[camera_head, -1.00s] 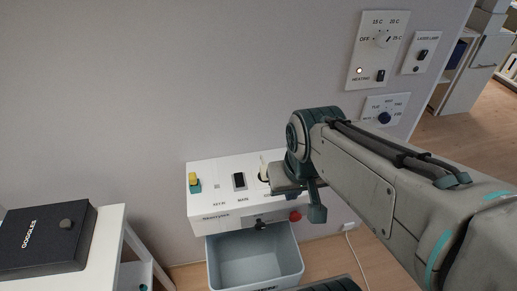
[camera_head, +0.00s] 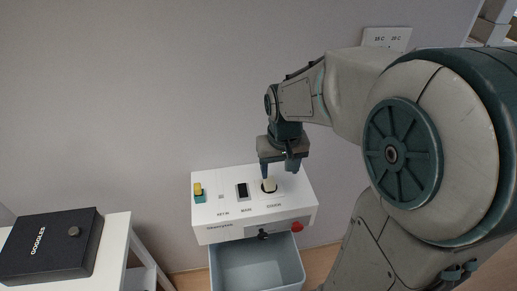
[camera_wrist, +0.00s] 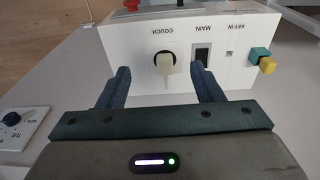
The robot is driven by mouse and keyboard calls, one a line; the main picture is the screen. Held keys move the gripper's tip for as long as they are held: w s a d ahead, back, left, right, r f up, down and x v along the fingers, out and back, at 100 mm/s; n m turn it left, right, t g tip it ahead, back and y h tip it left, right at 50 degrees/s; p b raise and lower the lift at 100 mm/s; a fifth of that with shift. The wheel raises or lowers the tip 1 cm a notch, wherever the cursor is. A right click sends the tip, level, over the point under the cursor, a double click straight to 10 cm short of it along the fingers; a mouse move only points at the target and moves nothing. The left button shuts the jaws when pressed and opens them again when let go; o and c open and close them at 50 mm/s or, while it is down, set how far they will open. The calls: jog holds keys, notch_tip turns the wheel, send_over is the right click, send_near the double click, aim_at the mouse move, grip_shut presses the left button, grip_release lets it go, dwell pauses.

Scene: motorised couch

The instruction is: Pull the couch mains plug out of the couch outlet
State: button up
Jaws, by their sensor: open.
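My gripper (camera_head: 279,168) is above the outlet, pointing down. In the wrist view my gripper (camera_wrist: 165,82) has its two dark fingers apart, one on each side of the plug, with gaps to it. The fingers do not touch the plug in that view.
The white box (camera_head: 225,212) also carries a MAIN switch (camera_head: 242,191), a yellow and teal key piece (camera_head: 198,192) and a red knob (camera_head: 297,226). A grey bin (camera_head: 256,266) is below. A black goggles case (camera_head: 50,248) lies on a white table at left.

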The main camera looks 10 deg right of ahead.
jog(key=g+p, duration=0.1)
jog(key=p, duration=0.1)
send_near(269, 179)
jog(key=shift+s+d+f, duration=0.1)
jog(key=shift+s+d, duration=0.05)
jog(key=shift+s, duration=0.25)
jog(key=shift+w+f, duration=0.45)
jog(key=shift+f, duration=0.05)
jog(key=shift+f, duration=0.15)
notch_tip(269, 179, down, 9)
jog(key=b, duration=0.6)
jog(key=shift+b, duration=0.3)
grip_shut()
jog(key=shift+r+p, duration=2.1)
jog(key=shift+r, duration=1.1)
